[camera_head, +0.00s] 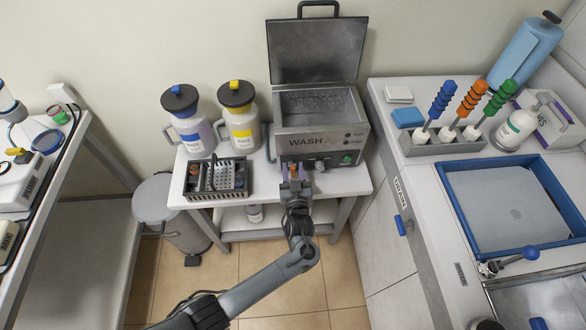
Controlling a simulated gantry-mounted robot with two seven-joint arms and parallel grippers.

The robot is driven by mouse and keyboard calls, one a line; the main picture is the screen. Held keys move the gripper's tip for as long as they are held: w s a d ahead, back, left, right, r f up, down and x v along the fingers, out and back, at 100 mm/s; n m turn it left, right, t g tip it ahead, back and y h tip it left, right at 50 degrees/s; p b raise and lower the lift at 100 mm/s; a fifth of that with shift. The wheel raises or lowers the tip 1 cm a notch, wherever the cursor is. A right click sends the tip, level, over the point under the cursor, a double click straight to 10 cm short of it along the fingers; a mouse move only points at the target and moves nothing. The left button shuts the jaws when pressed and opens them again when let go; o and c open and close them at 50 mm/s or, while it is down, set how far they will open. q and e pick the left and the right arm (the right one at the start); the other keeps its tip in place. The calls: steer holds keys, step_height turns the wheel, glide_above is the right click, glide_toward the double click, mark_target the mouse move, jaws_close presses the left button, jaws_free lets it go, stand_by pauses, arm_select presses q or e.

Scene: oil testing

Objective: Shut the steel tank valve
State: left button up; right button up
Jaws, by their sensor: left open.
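The steel tank (318,143), marked WASH, stands on a small white table with its lid (317,50) raised. My left gripper (293,168) is open at the lower left of the tank's front. A small orange part shows around its fingers. I cannot make out the valve clearly there; the gripper covers that spot, and I cannot tell whether the fingers touch it. My right gripper is not in view.
A wire basket (218,179) and two capped jugs, blue (193,137) and yellow (243,130), stand left of the tank. A counter (385,130) with brushes and a blue-rimmed tray (450,190) is at the right. A bin (180,230) stands on the floor.

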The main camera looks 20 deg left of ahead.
arm_select(q)
steer(key=shift+w+a, duration=0.15)
steer(key=shift+w, duration=0.15)
jaws_close()
